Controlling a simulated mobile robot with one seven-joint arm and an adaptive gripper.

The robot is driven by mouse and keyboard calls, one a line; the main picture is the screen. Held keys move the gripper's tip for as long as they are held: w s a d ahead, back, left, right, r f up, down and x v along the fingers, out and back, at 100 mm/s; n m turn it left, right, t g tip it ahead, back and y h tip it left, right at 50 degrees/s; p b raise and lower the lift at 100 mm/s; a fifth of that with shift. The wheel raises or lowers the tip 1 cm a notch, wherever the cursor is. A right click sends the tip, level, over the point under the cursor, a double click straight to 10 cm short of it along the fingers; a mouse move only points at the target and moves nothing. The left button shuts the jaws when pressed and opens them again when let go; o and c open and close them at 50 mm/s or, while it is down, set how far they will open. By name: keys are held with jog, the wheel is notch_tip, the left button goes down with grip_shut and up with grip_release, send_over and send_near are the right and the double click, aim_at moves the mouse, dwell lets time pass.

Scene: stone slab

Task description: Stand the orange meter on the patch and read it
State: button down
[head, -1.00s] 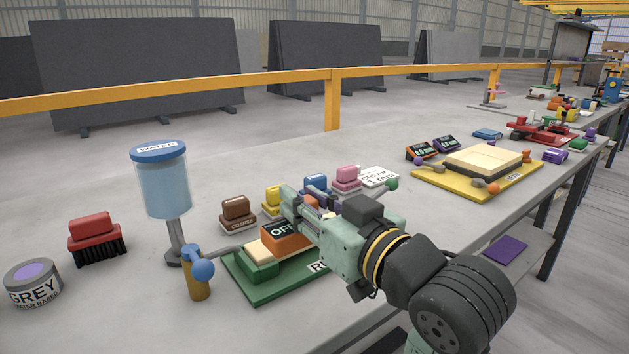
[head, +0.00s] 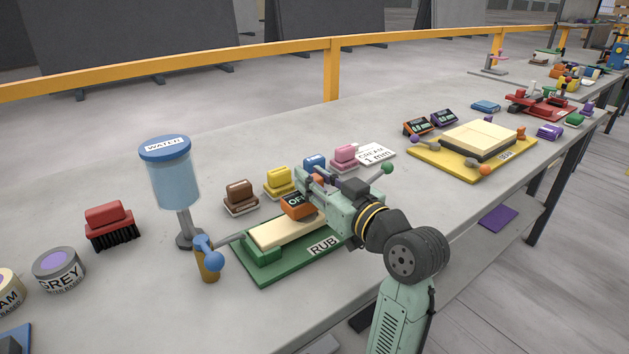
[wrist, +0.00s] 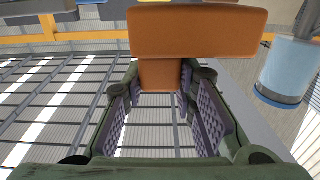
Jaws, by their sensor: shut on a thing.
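I cannot tell whether the meter touches the slab. No separate patch can be made out.
A blue-topped water tank (head: 172,185) with a blue-knobbed lever stands left of the board. Brown (head: 240,198), yellow (head: 280,183) and pink (head: 346,156) blocks stand behind. A red brush (head: 109,225) and grey tin (head: 58,270) are at left. A yellow board (head: 430,165) is at right.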

jog(key=shift+f, duration=0.55)
jog(key=shift+f, duration=0.2)
jog(key=c, duration=1.3)
grip_release()
jog(key=shift+r, duration=0.1)
jog(key=shift+s+r, duration=0.1)
jog(key=shift+r, duration=0.1)
jog(key=b+v, duration=0.2)
jog(key=v, duration=1)
jog(key=shift+f, duration=0.1)
